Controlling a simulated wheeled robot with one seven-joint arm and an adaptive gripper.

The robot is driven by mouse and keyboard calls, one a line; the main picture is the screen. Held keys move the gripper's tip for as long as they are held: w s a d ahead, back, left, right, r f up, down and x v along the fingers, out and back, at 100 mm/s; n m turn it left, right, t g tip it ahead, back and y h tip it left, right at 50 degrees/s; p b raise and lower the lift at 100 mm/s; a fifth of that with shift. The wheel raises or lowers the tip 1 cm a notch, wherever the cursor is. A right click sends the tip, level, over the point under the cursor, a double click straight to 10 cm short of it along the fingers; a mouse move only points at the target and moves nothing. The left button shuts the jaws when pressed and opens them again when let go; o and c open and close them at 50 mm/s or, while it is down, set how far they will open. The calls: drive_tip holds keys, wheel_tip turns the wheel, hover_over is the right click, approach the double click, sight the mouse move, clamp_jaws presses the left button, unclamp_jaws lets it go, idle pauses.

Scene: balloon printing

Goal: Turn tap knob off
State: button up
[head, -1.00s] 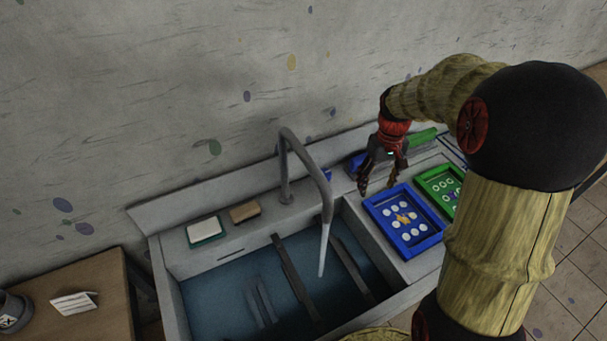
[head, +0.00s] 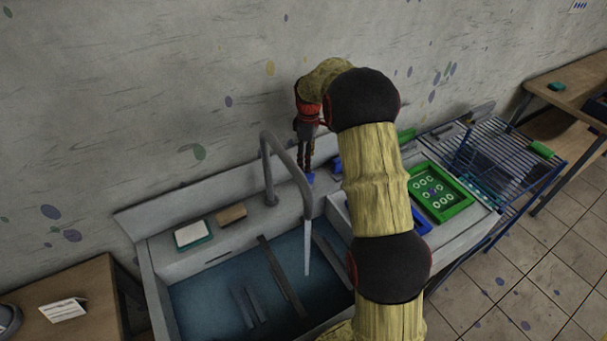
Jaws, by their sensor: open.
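The grey tap (head: 270,170) arches over the sink, and a pale stream of water (head: 307,248) runs from its spout. A small blue knob (head: 310,179) sits on the back ledge to the right of the tap's base. My gripper (head: 307,170) points down right at the knob, with its fingertips by it. It is open. I cannot tell whether the fingers touch the knob or stand around it.
The sink (head: 215,290) holds bluish water and several dark bars. A sponge (head: 230,214) and a white-topped green dish (head: 193,234) lie left of the tap. A green tray (head: 460,207), a mostly hidden blue tray (head: 421,225) and a wire rack (head: 490,150) stand right.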

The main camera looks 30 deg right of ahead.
sight(307, 178)
drive_tip(key=shift+s+f, duration=0.1)
drive_tip(key=shift+f, duration=0.45)
wheel_tip(307, 178, down, 7)
drive_tip(key=shift+r+b, duration=0.2)
drive_tip(key=shift+b, duration=0.4)
drive_tip(key=shift+c, duration=1.4)
drive_tip(key=c, duration=0.9)
